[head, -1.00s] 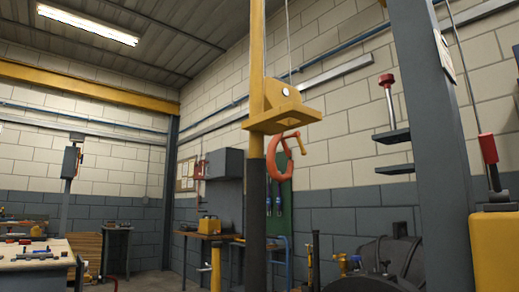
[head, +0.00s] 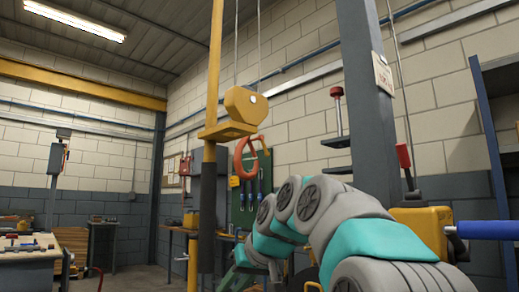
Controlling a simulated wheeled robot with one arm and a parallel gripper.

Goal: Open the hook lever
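An orange hook (head: 240,163) hangs below a yellow hoist block (head: 245,105), left of the picture's middle. A small yellow lever (head: 263,144) stands out from the hook's right side near its top. The gap between lever and hook body is too small to judge. My grey and teal arm (head: 340,215) reaches in from the lower right, with its upper bend below and right of the hook. It does not appear to touch the hook. I cannot make out any gripper fingers at the arm's far end.
A yellow post (head: 215,65) with a dark lower sleeve stands just left of the hook, with a yellow bracket (head: 227,131) on it. A grey column (head: 366,100) stands to the right. A red-handled lever (head: 403,156) rises by a yellow box (head: 425,222).

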